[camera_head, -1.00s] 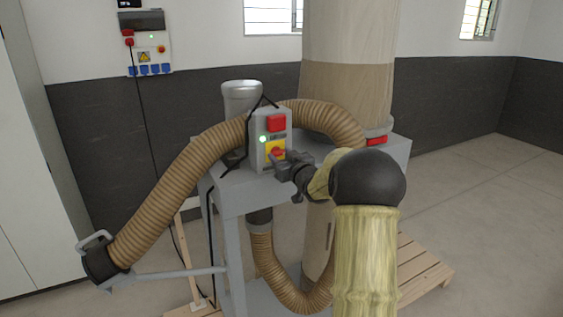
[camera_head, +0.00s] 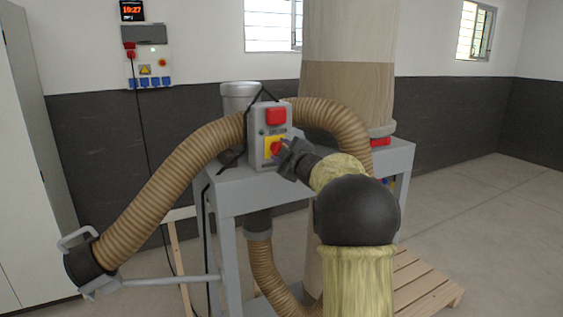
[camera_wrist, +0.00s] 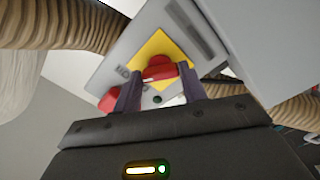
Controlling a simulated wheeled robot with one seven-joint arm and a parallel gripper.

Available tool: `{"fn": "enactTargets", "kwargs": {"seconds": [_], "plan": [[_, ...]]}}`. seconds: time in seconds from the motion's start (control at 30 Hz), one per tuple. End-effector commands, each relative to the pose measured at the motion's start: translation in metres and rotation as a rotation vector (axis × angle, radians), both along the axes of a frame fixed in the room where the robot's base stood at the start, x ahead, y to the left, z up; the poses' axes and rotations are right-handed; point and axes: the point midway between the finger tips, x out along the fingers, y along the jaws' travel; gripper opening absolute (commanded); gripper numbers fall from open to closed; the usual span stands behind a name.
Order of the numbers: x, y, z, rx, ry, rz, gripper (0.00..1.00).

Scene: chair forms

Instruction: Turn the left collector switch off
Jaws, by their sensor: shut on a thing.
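The grey switch box (camera_head: 256,152) of the collector stands on the metal frame. It carries a red cover (camera_head: 276,116) at the top and a yellow plate with a red rotary knob (camera_head: 277,147) lower down. The small lamp (camera_head: 262,132) on the box is dark. My gripper (camera_head: 281,149) reaches it from the right. In the wrist view, my gripper (camera_wrist: 160,88) has its two fingers on either side of the red knob (camera_wrist: 160,68), in front of the yellow plate (camera_wrist: 172,47). The fingers partly hide the knob's sides.
A ribbed brown hose (camera_head: 165,185) arches behind the box and down to the left. A grey metal frame (camera_head: 300,180) carries the collector's tall bag (camera_head: 345,90). A wall panel (camera_head: 147,60) hangs at the back left. Floor is open at right.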

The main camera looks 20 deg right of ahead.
Motion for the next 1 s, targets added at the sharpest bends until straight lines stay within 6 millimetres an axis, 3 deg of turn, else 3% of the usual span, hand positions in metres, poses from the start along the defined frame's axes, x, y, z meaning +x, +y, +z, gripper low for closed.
{"fn": "enactTargets", "kwargs": {"seconds": [0.5,1.0], "plan": [[0.0003,0.0010,-0.0036,-0.445,-0.014,0.003,0.19],[0.0004,0.0008,-0.0020,-0.581,-0.017,0.003,0.19]]}}
